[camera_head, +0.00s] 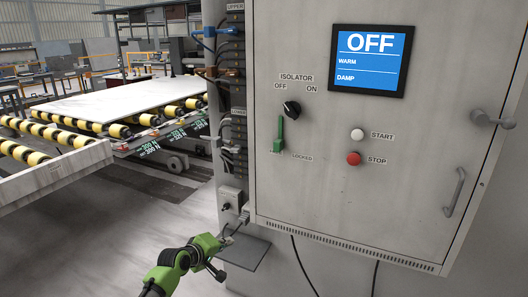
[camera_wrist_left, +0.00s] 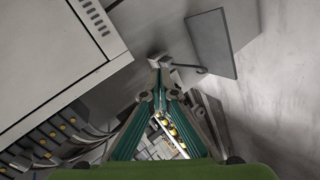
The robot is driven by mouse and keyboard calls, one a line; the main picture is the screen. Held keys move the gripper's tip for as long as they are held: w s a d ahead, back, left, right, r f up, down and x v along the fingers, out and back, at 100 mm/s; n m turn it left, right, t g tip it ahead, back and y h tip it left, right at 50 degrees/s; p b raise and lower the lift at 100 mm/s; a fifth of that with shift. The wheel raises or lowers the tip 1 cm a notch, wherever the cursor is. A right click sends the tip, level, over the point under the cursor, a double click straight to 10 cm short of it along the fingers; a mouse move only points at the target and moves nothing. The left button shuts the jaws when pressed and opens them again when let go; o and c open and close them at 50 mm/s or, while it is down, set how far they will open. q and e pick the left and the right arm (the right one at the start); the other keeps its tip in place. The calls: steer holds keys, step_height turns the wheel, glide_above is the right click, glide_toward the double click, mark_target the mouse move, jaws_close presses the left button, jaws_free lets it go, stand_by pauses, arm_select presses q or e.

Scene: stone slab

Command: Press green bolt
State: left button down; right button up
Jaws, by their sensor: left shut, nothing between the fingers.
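My left gripper (camera_head: 229,237) is low, beside the cabinet's lower left corner, well below and left of the bolt. In the left wrist view its two fingers meet at the tips (camera_wrist_left: 160,62), shut with nothing between them. The bolt does not show in the wrist view. My right gripper is not in view.
The grey cabinet (camera_head: 330,200) carries a black isolator knob (camera_head: 292,108), a screen (camera_head: 368,60) reading OFF, a white start button (camera_head: 357,134) and a red stop button (camera_head: 354,158). A dark flat plate (camera_head: 247,254) juts out by my gripper. A small switch box (camera_head: 231,200) is just above.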

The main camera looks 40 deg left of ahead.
arm_select(q)
steer(key=d+r+n+t+h, duration=0.1)
steer(key=r+t, duration=0.2)
steer(key=r, duration=1.3)
steer(key=d+r+t+h+b, duration=0.1)
steer(key=d+r+t, duration=0.1)
steer(key=r, duration=1.5)
steer(key=shift+d+r+n+t+h, duration=0.2)
steer(key=shift+r+n+t+h, duration=0.05)
steer(key=shift+n+t+h, duration=0.15)
steer(key=p, duration=0.3)
glide_toward(264, 147)
steer(key=w+r, duration=0.2)
steer(key=w, duration=0.3)
steer(key=shift+a+r, duration=0.1)
steer(key=shift+r, duration=0.3)
steer(key=d+p, duration=0.1)
steer(key=d, duration=0.1)
steer(key=shift+w+d+f+p, duration=0.1)
steer(key=shift+w+d+p, duration=0.05)
steer(key=shift+d+p, duration=0.25)
steer(key=shift+w+d+f, duration=0.1)
steer(key=shift+d, duration=0.5)
